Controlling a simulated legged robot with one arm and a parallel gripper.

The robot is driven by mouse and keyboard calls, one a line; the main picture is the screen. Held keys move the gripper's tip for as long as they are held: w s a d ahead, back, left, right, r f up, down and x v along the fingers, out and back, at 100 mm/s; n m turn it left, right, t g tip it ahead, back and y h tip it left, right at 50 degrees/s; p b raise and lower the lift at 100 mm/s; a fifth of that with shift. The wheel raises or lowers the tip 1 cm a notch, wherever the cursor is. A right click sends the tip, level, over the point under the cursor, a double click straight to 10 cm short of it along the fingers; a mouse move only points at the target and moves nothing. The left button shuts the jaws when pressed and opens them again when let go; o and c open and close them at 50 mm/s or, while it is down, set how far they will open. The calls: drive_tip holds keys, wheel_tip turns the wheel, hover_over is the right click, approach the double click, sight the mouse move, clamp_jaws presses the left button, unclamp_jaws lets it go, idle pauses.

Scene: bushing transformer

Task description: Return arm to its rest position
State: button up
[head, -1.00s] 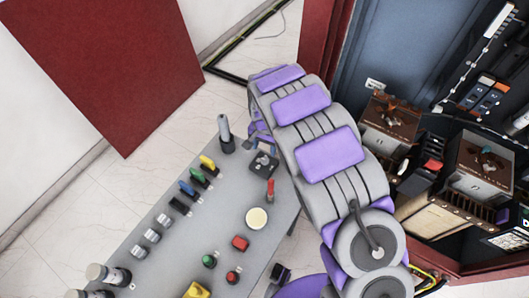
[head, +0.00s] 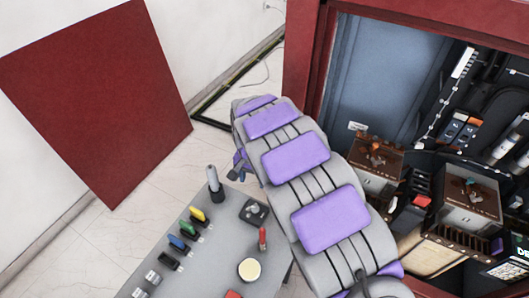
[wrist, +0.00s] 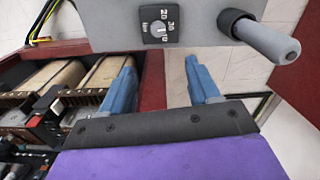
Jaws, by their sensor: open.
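My gripper (wrist: 163,88) shows in the wrist view with its two blue fingers apart and nothing between them. In the head view my grey and purple arm (head: 295,165) stretches from the lower right up to the middle, and the gripper end is mostly hidden behind it. A grey control panel (head: 222,236) lies to the left of the arm. In the wrist view the panel edge (wrist: 110,25) is beyond the fingertips, with a rotary dial (wrist: 158,27) and a grey-handled lever (wrist: 262,36). The fingers appear apart from both.
An open red cabinet (head: 302,60) with transformers (head: 468,197) and wiring stands right of the arm. A red panel (head: 95,100) leans at the left wall. The lever (head: 214,182), colored switches (head: 188,228) and a cream button (head: 249,269) stand on the control panel. Pale floor shows at left.

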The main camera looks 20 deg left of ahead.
drive_tip(key=s+d+r+m, duration=0.15)
drive_tip(key=d+r, duration=0.25)
drive_tip(key=d, duration=0.5)
drive_tip(key=s+d+r+b, duration=0.15)
drive_tip(key=d+r, duration=0.25)
drive_tip(key=d, duration=0.4)
drive_tip(key=s+d+r, duration=0.2)
drive_tip(key=d+r, duration=0.3)
drive_tip(key=d, duration=0.4)
drive_tip(key=s+d, duration=0.4)
drive_tip(key=s, duration=0.4)
drive_tip(key=s+d+g, duration=0.1)
drive_tip(key=s+d, duration=0.3)
drive_tip(key=s, duration=0.4)
drive_tip(key=s+d+r+b, duration=0.1)
drive_tip(key=s+d, duration=0.4)
drive_tip(key=s, duration=0.2)
drive_tip(key=shift+s+n+g, duration=0.4)
drive_tip(key=shift+n, duration=0.05)
